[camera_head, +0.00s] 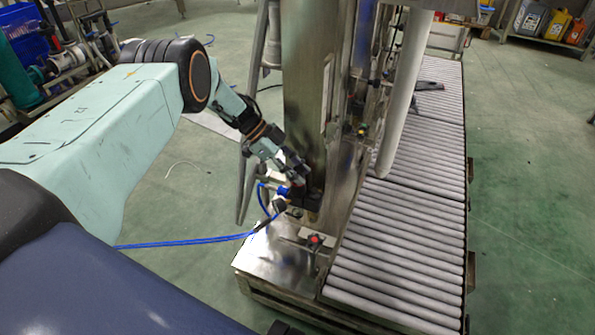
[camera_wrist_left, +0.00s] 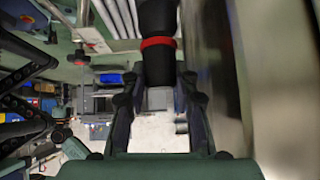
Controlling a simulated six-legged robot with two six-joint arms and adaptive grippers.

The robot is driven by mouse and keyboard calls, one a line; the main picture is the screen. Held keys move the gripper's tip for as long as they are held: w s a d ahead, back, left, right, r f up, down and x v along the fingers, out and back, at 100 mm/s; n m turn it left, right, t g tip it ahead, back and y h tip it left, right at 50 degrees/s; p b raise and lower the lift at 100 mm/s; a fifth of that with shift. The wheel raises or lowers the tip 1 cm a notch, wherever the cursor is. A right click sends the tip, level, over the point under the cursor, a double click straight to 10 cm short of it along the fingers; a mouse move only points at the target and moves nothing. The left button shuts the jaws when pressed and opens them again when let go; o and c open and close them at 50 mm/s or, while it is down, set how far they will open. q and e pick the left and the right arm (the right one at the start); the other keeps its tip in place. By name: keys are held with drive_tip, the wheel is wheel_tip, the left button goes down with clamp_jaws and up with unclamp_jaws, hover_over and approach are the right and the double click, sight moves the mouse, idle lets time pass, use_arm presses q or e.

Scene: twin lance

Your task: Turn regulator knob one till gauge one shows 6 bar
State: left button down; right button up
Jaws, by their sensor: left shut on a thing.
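My left gripper (camera_head: 300,185) reaches down to a dark regulator (camera_head: 314,203) beside the steel column. In the left wrist view my left gripper (camera_wrist_left: 158,80) has a finger on each side of a black round knob (camera_wrist_left: 157,65) with a red ring (camera_wrist_left: 158,42) and is shut on it. I take this for regulator knob one; no label is readable. In the head view the knob is mostly hidden by the fingers. No gauge face can be read in either view. My right gripper is not in view.
A steel column (camera_head: 303,80) stands right behind the gripper. A blue hose (camera_head: 190,242) runs left from the regulator. A red-topped fitting (camera_head: 316,240) sits on the steel base plate (camera_head: 275,260). A roller conveyor (camera_head: 405,240) lies to the right.

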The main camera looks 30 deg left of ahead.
use_arm(q)
drive_tip(key=shift+d, duration=0.1)
drive_tip(key=c, duration=1.3)
unclamp_jaws()
drive_tip(key=v, duration=1.2)
